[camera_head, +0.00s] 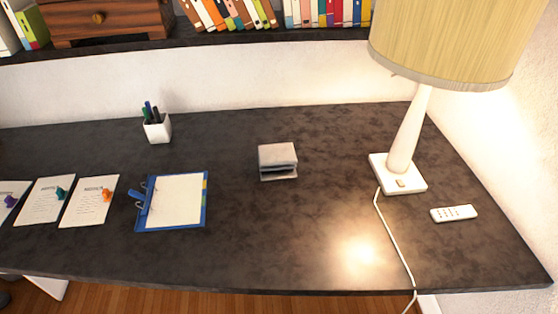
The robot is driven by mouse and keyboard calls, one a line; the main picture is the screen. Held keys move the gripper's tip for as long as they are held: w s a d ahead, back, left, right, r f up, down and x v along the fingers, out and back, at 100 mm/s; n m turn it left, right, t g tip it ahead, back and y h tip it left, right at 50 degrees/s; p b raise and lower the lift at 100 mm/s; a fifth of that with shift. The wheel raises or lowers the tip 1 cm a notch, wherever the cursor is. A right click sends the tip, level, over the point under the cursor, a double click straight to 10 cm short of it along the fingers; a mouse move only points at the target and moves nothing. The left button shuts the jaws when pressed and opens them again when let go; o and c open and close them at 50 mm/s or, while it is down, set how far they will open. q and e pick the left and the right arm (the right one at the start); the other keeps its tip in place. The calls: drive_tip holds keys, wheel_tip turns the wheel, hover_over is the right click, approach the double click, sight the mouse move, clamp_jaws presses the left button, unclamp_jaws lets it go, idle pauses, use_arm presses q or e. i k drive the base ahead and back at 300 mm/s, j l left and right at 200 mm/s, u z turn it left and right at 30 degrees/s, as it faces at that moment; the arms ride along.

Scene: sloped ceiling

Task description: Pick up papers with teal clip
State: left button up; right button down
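Three sets of white papers with clips lie in a row at the left of the dark desk. The papers with the teal clip (43,203) are the middle set, with the teal clip (60,193) near their upper right. The papers with an orange clip (89,203) lie just to their right. The papers with a purple clip (10,199) lie to their left, partly cut off by the picture's edge. Neither of my grippers shows in the head view.
A grey holder (278,161), a lamp (404,140) with a trailing cord, and a remote (454,213) stand farther right. The desk's (270,240) front middle is clear.

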sight(44, 204)
drive_tip(key=u, duration=1.6)
drive_tip(key=i+j+z, duration=0.1)
drive_tip(key=j+z, duration=0.2)
drive_tip(key=j, duration=0.6)
drive_tip(key=j+z, duration=0.3)
drive_tip(key=j, duration=0.65)
drive_tip(key=k+j+z, duration=0.1)
drive_tip(key=j+z, duration=0.2)
drive_tip(key=j, duration=0.6)
drive_tip(key=i, duration=0.25)
